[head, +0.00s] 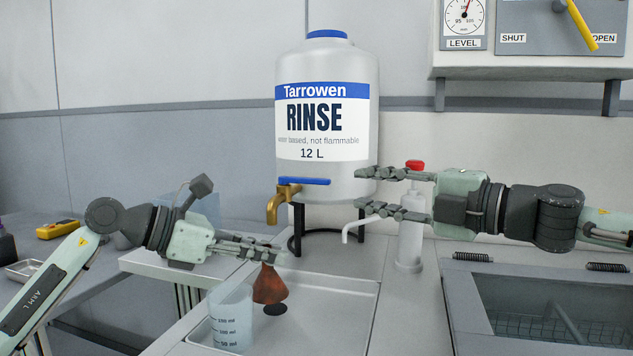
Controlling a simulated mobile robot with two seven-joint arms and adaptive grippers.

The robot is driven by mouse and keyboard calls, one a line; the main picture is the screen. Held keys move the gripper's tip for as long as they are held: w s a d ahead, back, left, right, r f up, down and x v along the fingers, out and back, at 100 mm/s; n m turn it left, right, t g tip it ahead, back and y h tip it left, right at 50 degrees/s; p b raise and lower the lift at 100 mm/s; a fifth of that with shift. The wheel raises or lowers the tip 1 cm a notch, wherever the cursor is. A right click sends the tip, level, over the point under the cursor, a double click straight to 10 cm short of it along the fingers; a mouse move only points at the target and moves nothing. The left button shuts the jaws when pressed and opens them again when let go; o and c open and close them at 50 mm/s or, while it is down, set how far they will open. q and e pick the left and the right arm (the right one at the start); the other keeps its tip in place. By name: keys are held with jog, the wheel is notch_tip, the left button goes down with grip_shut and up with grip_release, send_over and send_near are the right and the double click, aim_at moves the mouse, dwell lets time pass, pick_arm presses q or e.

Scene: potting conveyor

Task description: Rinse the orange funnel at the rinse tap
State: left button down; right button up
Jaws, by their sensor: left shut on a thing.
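The orange funnel (269,287) hangs from my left gripper (272,252), which is shut on its narrow upper end. Its wide end points down over the sink tray (340,318). The brass rinse tap (275,206) with a blue lever (304,181) is on the front of the white RINSE tank (321,120), above the funnel. No water stream shows. My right gripper (360,190) is open and empty, its fingers pointing left, just right of the tap, in front of the tank's right side.
A clear measuring beaker (230,318) stands left of the funnel. A white spouted dispenser (410,238) with a red top (415,165) stands near my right gripper. A dark drain-like spot (275,309) lies under the funnel. A grey basin (545,305) is at right.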

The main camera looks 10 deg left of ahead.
aim_at(326, 183)
jog(key=x, duration=1.1)
jog(key=shift+a, duration=0.1)
grip_shut()
